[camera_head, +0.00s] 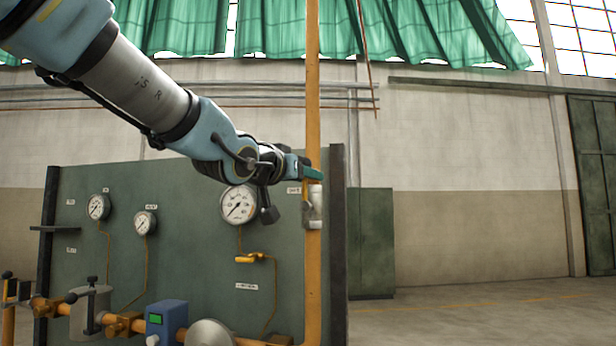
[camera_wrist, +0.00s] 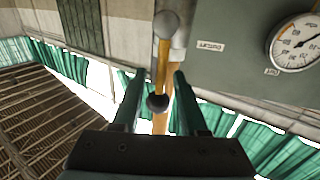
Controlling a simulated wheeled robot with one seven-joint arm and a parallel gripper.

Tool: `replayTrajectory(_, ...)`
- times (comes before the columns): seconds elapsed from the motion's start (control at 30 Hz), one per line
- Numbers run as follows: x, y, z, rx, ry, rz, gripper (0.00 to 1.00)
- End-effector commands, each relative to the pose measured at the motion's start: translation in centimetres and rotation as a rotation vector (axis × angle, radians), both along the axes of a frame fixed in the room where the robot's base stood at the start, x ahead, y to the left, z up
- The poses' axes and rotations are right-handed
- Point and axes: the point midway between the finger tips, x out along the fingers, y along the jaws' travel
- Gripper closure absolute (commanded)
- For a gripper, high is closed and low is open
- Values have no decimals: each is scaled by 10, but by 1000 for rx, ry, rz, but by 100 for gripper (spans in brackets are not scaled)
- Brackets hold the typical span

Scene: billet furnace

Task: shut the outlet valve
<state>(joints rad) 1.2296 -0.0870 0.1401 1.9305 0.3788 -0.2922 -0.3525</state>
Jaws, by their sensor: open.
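The outlet valve (camera_head: 314,206) is a pale grey body on the vertical orange pipe, at the right side of the gauge panel. My gripper (camera_head: 309,172) is at the pipe just above this body, its teal fingers level. In the wrist view my gripper (camera_wrist: 159,80) is open, with a finger on either side of the pipe line. A dark ball knob (camera_wrist: 158,102) shows between the fingers, with gaps on both sides. A grey rounded part (camera_wrist: 166,24) lies beyond the fingertips. The lever's full shape and angle are not clear, as my gripper partly hides it in the head view.
The green panel (camera_head: 180,240) carries several gauges, including a large one (camera_head: 239,204) left of the pipe and close below my arm. A small yellow valve (camera_head: 250,258) sits below it. Orange piping with a blue box (camera_head: 166,320) runs along the bottom. Open floor lies right.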

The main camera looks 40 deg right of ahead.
Motion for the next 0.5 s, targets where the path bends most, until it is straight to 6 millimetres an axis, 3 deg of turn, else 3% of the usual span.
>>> replayTrajectory(0.07,0,0,0,0,0,0,60)
replayTrajectory(0.4,0,0,0,0,0,0,98)
replayTrajectory(0.5,0,0,0,0,0,0,100)
